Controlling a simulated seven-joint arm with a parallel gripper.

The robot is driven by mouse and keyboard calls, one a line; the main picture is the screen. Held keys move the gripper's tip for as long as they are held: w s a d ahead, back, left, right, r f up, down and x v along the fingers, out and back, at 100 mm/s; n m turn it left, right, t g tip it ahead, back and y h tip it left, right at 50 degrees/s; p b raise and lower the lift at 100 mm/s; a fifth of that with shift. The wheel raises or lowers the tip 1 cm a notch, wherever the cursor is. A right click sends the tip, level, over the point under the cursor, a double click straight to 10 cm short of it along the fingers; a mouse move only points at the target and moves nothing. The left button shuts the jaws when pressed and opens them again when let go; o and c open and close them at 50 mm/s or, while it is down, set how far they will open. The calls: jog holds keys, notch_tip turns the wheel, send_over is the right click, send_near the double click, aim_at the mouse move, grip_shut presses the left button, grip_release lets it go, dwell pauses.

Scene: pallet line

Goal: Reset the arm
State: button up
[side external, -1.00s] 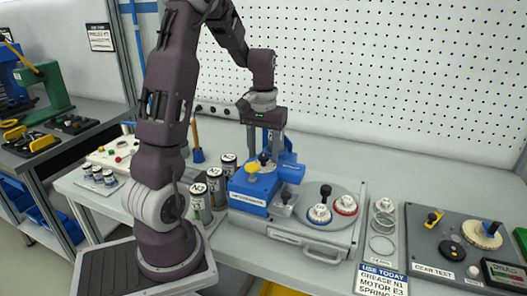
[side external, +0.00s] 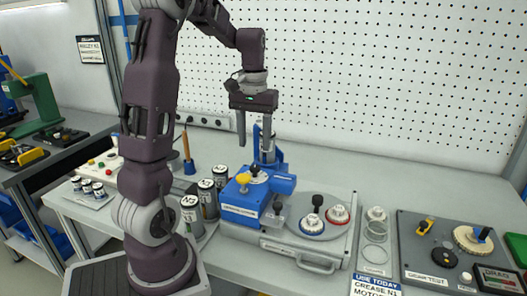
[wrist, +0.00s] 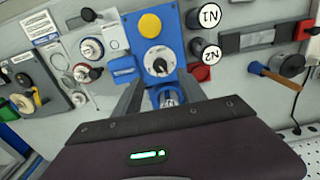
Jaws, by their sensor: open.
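My gripper (side external: 254,146) is open and empty, fingers pointing down. It hangs above the back of the blue unit (side external: 240,213), and I see no contact. The blue unit has a yellow button (side external: 243,179) and a dark knob on a dial (side external: 255,171). In the wrist view my gripper (wrist: 162,92) frames the lower part of the blue unit (wrist: 168,76), with its yellow button and white dial beyond. Part of a blue bracket behind the unit is hidden by the right finger in the side view.
Several labelled cans (side external: 206,197) stand left of the blue unit. A round plate (side external: 336,228) with blue- and red-ringed knobs sits at its right. The pegboard (side external: 400,90) rises behind.

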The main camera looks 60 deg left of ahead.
jog(key=d+r+m+t, duration=0.2)
jog(key=d+r, duration=0.2)
jog(key=d, duration=0.5)
jog(key=s+d+m+t, duration=0.3)
jog(key=s+d+m, duration=0.4)
jog(key=s+d, duration=0.6)
jog(key=shift+d+r+t, duration=0.2)
jog(key=shift+d+t, duration=0.1)
jog(key=shift+d, duration=0.95)
jog(key=shift+w+r, duration=0.1)
jog(key=shift+w, duration=0.05)
